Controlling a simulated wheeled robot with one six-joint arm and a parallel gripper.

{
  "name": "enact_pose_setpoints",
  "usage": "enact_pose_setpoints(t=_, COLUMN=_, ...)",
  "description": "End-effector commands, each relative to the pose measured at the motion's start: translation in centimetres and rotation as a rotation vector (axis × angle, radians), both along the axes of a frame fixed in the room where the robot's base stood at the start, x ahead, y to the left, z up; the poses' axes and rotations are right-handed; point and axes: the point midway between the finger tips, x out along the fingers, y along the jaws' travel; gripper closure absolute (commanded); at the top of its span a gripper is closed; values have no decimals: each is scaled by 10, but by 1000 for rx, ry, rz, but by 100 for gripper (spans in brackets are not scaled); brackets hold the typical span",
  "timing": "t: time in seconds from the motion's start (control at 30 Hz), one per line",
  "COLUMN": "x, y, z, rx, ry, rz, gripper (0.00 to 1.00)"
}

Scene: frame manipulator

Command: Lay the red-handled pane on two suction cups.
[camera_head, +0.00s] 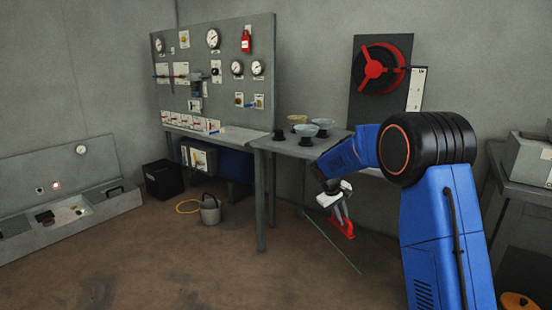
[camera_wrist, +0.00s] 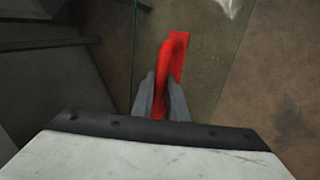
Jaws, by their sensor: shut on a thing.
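My gripper (camera_head: 337,204) is shut on the red handle (camera_head: 344,227), in front of the table and below its top. In the wrist view the two fingers (camera_wrist: 161,100) clasp the red handle (camera_wrist: 175,55). The pane (camera_wrist: 210,75) is clear glass and shows as a faint greenish sheet behind the handle; in the head view only a thin edge line near the floor stands out. Several dark round cup-like pieces stand on the table, one at the left (camera_head: 278,135) and one at the front (camera_head: 306,141). Pale dishes sit above or behind some; which are suction cups is unclear.
The grey table (camera_head: 262,143) adjoins a gauge panel (camera_head: 215,75) at left. A red wheel (camera_head: 381,72) is on a dark board behind. A bucket (camera_head: 210,211) and black bin (camera_head: 163,179) stand on the floor. The floor before the table is open.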

Motion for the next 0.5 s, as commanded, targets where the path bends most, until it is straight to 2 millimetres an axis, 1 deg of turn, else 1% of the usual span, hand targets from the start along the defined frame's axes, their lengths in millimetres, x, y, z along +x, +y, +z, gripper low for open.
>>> enact_pose_setpoints(t=0.03, x=3, y=-2, z=-17, rx=-1, ry=3, rz=-20, gripper=100)
enact_pose_setpoints(t=0.23, x=12, y=-7, z=-80, rx=-4, ry=1, rz=-111, gripper=100)
enact_pose_setpoints(t=0.47, x=16, y=-14, z=-154, rx=-7, ry=-1, rz=-213, gripper=100)
enact_pose_setpoints(t=0.5, x=16, y=-15, z=-168, rx=-8, ry=-1, rz=-231, gripper=100)
